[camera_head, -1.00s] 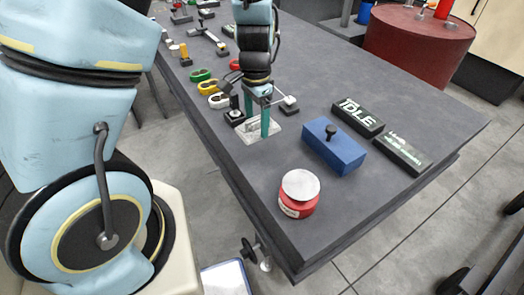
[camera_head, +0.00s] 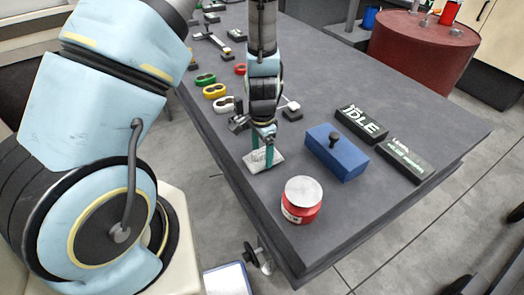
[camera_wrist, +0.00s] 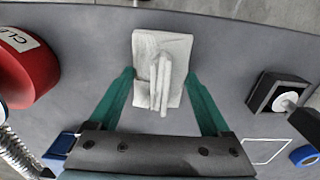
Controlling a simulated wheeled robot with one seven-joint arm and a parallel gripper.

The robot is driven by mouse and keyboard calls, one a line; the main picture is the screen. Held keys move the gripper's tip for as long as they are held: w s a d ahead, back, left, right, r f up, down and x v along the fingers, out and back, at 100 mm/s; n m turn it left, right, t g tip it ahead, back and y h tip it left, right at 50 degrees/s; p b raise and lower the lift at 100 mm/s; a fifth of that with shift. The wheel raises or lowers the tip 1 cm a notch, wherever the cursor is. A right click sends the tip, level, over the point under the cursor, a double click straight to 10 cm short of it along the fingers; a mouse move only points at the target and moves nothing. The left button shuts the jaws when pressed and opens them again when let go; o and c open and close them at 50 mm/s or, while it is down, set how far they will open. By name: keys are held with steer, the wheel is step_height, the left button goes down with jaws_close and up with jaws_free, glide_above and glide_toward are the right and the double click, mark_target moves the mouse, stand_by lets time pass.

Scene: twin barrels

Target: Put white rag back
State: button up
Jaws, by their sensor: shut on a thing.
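The white rag (camera_head: 277,161) is a flat pale piece with a raised fold, near the left edge of the dark table in the head view. It also shows in the wrist view (camera_wrist: 146,45), with its fold standing between my two green fingers. My gripper (camera_head: 262,160) points down and is shut on the rag. In the wrist view the fingertips of my gripper (camera_wrist: 160,78) lie on both sides of the fold. I cannot tell whether the rag touches the table. A thin white outline (camera_wrist: 266,151) is marked on the table at the lower right of the wrist view.
A red can (camera_head: 302,205) with a pale lid stands near the table's front corner. A blue box (camera_head: 338,158) and black signs (camera_head: 362,124) are to the right. Coloured rings (camera_head: 214,91) and a small black block (camera_wrist: 275,92) are near the rag. The table's far right is clear.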

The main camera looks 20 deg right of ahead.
mark_target(262, 150)
steer(key=shift+f, duration=0.1)
steer(key=shift+f, duration=0.15)
steer(key=o, duration=1.1)
steer(key=shift+o, duration=0.2)
steer(key=shift+r, duration=0.2)
step_height(262, 150, up, 12)
steer(key=b, duration=0.1)
steer(key=shift+b, duration=0.3)
steer(key=a+r+n, duration=0.3)
steer(key=a+n, duration=0.2)
steer(key=a, duration=0.3)
steer(key=a+r+n+t, duration=0.1)
steer(key=a+r+n, duration=0.2)
steer(key=a, duration=0.5)
steer(key=w+a+r+n, duration=0.1)
steer(key=a+r+n, duration=0.2)
steer(key=a+n, duration=0.3)
steer(key=a, duration=0.3)
steer(key=shift+r+n+t, duration=0.2)
steer(key=shift+n+t, duration=0.1)
steer(key=shift+w+a, duration=0.1)
steer(key=shift+w, duration=0.05)
